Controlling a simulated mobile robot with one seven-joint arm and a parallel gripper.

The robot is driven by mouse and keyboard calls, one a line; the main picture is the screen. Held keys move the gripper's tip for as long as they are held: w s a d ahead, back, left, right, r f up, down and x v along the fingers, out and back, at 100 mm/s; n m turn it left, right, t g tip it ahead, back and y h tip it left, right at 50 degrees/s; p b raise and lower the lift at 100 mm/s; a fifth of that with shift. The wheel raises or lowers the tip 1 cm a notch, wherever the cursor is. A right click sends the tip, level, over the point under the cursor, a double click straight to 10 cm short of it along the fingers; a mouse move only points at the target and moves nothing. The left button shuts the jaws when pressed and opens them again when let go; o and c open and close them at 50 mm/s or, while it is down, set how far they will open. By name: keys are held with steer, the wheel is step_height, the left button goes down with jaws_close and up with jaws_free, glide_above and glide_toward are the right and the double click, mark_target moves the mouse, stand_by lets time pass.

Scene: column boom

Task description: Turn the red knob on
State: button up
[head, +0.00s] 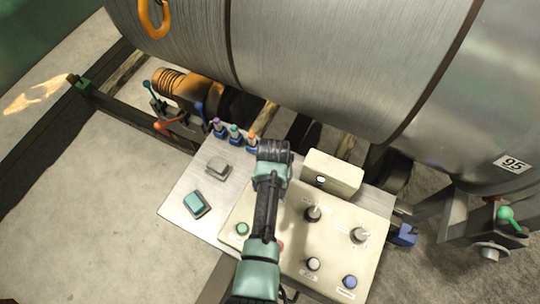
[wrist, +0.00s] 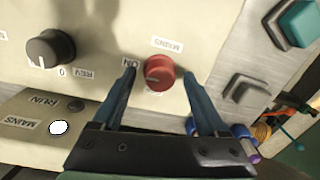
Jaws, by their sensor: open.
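The red knob (wrist: 160,72) sits on the cream panel in the wrist view, below a label reading MAINS. An ON label lies to its left, and another small label, too small to read, lies just below it. A pale mark shows on the lower left of its face. My gripper (wrist: 159,74) is open, with one finger on each side of the knob. Gaps show between knob and fingers; I see no firm contact.
A black knob (wrist: 48,48) with a REV label stands left of the red knob. A raised box with a white lamp (wrist: 58,127) is at lower left. A grey button (wrist: 246,92) and teal button (wrist: 300,22) are right. A big metal drum (head: 330,60) looms behind the panel.

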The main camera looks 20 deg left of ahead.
step_height(320, 180, up, 13)
steer(key=b, duration=0.1)
steer(key=shift+d+f, duration=0.2)
steer(key=shift+d, duration=0.05)
stand_by(0.5)
